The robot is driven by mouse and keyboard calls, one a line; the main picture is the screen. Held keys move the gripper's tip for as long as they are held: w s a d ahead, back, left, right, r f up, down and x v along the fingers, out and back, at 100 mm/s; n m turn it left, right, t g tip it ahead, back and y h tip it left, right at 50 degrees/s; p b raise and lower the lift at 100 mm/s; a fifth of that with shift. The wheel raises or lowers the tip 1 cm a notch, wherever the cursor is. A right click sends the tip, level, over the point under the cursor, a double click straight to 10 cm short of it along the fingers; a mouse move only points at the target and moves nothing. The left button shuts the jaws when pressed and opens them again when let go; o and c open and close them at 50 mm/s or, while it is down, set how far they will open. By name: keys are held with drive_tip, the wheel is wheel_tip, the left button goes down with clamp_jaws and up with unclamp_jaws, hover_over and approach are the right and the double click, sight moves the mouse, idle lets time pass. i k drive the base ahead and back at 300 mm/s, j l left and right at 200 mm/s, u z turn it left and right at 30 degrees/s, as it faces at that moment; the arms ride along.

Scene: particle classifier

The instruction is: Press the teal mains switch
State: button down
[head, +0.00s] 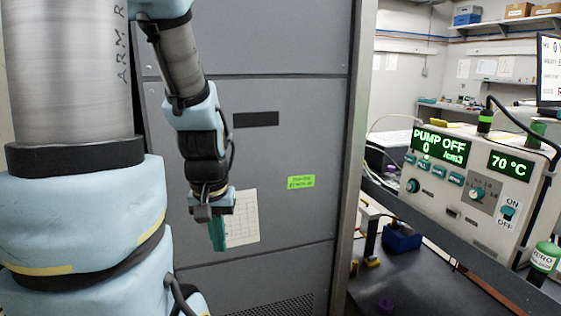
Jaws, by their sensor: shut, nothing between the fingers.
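The teal mains switch (508,212) sits at the lower right of the beige particle classifier's (463,212) front panel, between the words ON and OFF. The switch is small here, and I cannot tell its exact tilt. The classifier's displays are lit and read PUMP OFF, 0 /cm3 and 70 °C. My gripper (217,246) hangs pointing down in front of a grey cabinet, well to the left of the classifier. Its teal fingers are shut, with nothing between them, and apart from the switch.
The grey cabinet (270,100) fills the middle behind my arm. A row of teal buttons and a teal knob (413,185) are also on the panel. A green-labelled ZERO bottle (545,257) stands close right of the switch. A blue item (402,239) sits below the classifier.

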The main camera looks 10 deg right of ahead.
sight(506, 209)
drive_tip(key=z, duration=1.05)
